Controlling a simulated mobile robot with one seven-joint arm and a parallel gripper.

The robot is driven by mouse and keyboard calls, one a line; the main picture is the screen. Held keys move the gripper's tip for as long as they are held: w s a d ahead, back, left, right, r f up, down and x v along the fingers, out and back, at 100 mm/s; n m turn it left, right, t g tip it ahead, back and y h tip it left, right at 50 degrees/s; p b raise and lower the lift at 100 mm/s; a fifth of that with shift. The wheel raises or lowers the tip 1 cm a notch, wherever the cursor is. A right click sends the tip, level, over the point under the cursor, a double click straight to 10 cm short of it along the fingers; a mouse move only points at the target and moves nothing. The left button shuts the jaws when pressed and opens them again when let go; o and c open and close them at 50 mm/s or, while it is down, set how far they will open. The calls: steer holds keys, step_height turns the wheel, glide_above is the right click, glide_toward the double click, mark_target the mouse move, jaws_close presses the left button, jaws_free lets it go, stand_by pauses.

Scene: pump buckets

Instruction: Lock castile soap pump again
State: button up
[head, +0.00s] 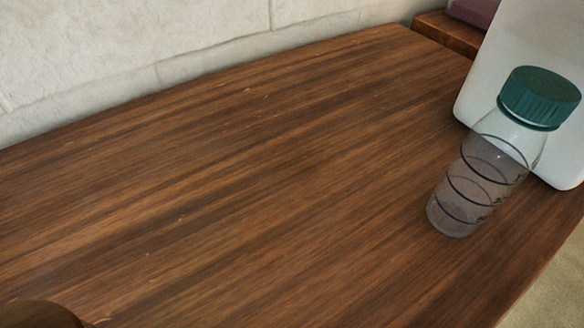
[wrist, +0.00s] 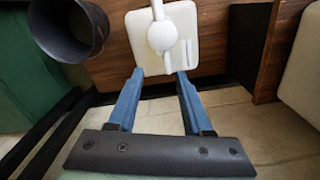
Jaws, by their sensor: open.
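In the wrist view a white container (wrist: 189,52) with rounded corners stands at the wooden surface, with a white pump (wrist: 162,36) on it: a round knob with a stem running up out of the frame. No label shows, so I cannot tell if this is the castile soap. My gripper (wrist: 160,73) has its two blue fingers spread, with nothing between them. Whether the pump is locked cannot be told. My gripper is not in the head view.
In the head view a clear bottle with a green cap (head: 540,97) stands on the wooden table (head: 230,180), before a white container (head: 500,60). The table's middle is clear. The wrist view shows a dark open cylinder (wrist: 68,52) at upper left and a wooden panel (wrist: 279,50) at right.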

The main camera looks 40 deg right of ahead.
step_height(320, 180, down, 12)
steer(key=b, duration=0.7)
steer(key=shift+s+f, duration=0.1)
steer(key=shift+f, duration=0.05)
jaws_close()
